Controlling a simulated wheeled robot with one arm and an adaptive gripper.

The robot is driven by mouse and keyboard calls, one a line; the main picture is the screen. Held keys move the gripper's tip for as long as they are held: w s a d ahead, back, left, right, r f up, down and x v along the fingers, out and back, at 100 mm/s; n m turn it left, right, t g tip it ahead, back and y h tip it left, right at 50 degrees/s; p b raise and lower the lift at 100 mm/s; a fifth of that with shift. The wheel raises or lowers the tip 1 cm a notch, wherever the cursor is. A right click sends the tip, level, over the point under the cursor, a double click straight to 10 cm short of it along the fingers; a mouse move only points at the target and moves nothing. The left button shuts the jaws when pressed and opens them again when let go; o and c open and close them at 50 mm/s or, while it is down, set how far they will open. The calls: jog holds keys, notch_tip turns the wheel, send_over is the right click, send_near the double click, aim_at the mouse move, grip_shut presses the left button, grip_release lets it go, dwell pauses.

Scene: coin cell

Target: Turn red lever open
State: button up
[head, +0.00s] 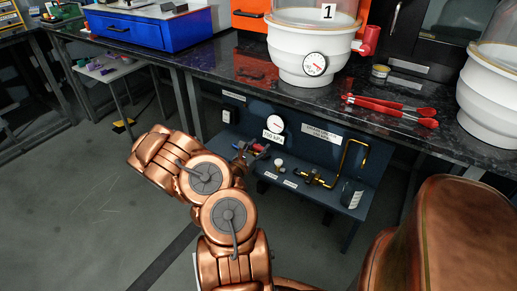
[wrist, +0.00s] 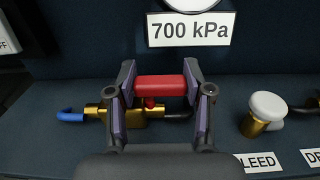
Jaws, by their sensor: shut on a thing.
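The red lever (wrist: 160,87) sits on a brass valve (wrist: 126,113) low on the dark blue panel. In the wrist view my gripper (wrist: 159,88) has one finger at each end of the lever, shut on it. The lever lies crosswise in the picture, above the valve body. In the head view my gripper (head: 250,152) is at the panel under the bench, and a small bit of red shows beside it. My arm hides part of the valve there.
A 700 kPa label (wrist: 190,30) is above the lever. A white-topped brass knob (wrist: 266,110) stands to the right. In the head view a gauge (head: 277,124), yellow piping (head: 352,158) and the dark bench top (head: 240,80) surround the work area. Red-handled tongs (head: 395,108) lie on the bench.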

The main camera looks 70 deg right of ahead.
dwell(0.4)
jog(key=o, duration=1.2)
jog(key=shift+a, duration=0.1)
jog(key=shift+w+a, duration=0.4)
jog(key=shift+a, duration=1.55)
jog(key=shift+w+a, duration=0.4)
jog(key=shift+a, duration=1.5)
jog(key=shift+w+a, duration=0.4)
jog(key=shift+a, duration=1.55)
